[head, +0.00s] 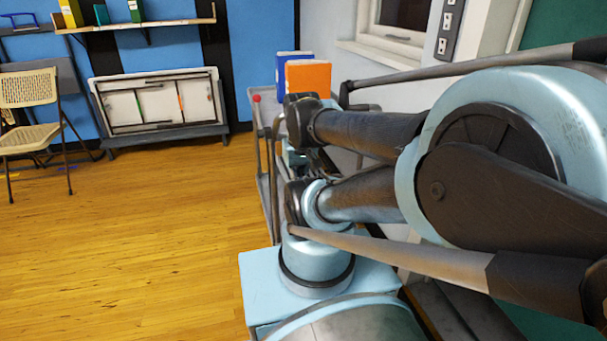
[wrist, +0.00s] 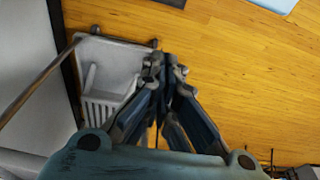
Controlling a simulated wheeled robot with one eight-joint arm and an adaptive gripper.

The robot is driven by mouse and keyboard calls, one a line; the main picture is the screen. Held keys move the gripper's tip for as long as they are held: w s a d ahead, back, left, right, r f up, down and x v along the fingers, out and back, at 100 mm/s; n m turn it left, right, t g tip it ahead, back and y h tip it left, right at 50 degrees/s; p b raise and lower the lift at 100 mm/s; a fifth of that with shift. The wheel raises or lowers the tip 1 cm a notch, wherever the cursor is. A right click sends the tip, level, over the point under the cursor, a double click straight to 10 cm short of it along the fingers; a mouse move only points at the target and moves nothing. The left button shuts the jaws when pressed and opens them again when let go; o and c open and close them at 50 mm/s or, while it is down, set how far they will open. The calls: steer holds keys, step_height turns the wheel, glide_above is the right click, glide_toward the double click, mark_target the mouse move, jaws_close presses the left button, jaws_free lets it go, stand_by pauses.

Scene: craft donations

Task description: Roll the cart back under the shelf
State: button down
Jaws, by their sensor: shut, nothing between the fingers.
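A grey metal cart (head: 268,108) stands by the right wall, partly hidden behind my arm, with a blue box and an orange box on top. A grey tray of what looks like the cart (wrist: 115,60) shows in the wrist view, just left of my fingertips. My gripper (wrist: 165,65) is shut and empty, its tips beside the tray's right edge; I cannot tell whether they touch it. In the head view my arm hides most of the gripper. The wooden shelf (head: 140,27) is on the blue wall at the far left.
A white folded panel on a grey frame (head: 160,105) stands under the shelf. A beige folding chair (head: 30,110) is at the left. The blue box (head: 288,62) and the orange box (head: 308,76) sit together. The wooden floor (head: 140,240) left of the cart is clear.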

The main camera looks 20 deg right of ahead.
steer(key=c, duration=2.1)
jaws_free()
steer(key=shift+a, duration=0.1)
steer(key=shift+c, duration=0.2)
steer(key=o, duration=0.9)
steer(key=shift+s+r+m, duration=0.3)
steer(key=shift+r, duration=0.4)
steer(key=shift+o, duration=0.6)
steer(key=w+d+r+m+t, duration=0.1)
steer(key=w+d+r+m, duration=0.1)
steer(key=w+r+m, duration=0.1)
steer(key=w+d+r+m+t+y, duration=0.1)
steer(key=w+d+r+m, duration=0.2)
steer(key=r, duration=0.4)
steer(key=shift+w+d+r+m, duration=0.25)
steer(key=shift+w+r+m, duration=0.2)
steer(key=shift+m, duration=0.75)
steer(key=w+d+r+m+t+h, duration=0.1)
steer(key=w+d+r+m+t, duration=0.25)
steer(key=d+r+m, duration=0.7)
steer(key=shift+n, duration=0.65)
steer(key=x, duration=1.2)
steer(key=shift+w+d+r, duration=0.25)
steer(key=shift+w+d, duration=0.1)
steer(key=shift+w, duration=0.05)
